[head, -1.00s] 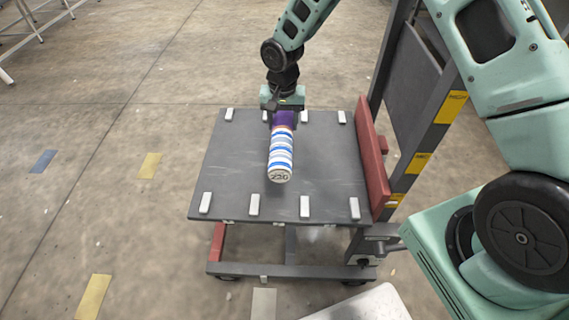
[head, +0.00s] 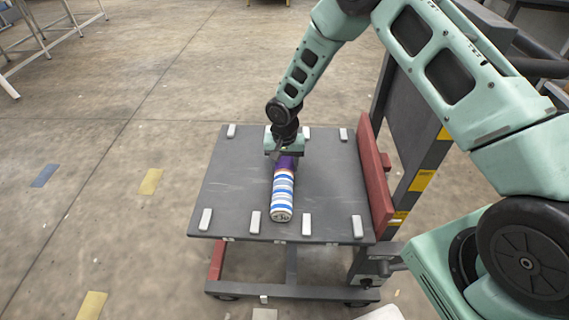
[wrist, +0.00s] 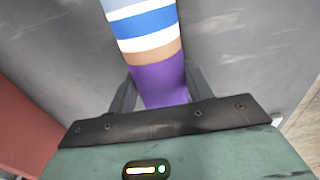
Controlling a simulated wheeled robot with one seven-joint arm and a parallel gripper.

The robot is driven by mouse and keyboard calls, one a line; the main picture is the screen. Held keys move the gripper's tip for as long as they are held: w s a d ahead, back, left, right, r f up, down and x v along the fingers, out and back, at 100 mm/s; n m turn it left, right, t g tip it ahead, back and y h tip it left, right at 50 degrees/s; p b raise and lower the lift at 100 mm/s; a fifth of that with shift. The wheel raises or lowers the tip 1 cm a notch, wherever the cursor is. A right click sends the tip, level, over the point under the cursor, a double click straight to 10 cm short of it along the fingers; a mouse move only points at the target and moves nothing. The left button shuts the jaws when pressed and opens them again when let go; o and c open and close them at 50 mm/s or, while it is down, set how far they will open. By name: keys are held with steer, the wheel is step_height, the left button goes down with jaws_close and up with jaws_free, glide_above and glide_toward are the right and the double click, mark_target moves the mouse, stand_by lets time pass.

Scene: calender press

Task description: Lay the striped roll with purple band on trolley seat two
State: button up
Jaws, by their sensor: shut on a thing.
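The striped roll with a purple band (head: 283,193) is white with blue stripes, and its end faces the front. My gripper (head: 286,158) is shut on its purple part at the back end. In the wrist view the dark fingers flank the purple band (wrist: 160,84). The grey trolley top (head: 230,183) has a row of white blocks at the front and another at the back. The roll lines up with the middle gap, between the front blocks (head: 254,222) and (head: 306,224). Whether it touches the top I cannot tell.
A red padded bar (head: 374,180) and a grey upright frame (head: 425,165) bound the trolley's right side. The gaps left and right of the roll are empty. Open concrete floor lies to the left, with a metal rack at the upper left.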

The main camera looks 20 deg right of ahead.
steer(key=shift+f, duration=0.15)
steer(key=o, duration=1.3)
steer(key=shift+c, duration=0.2)
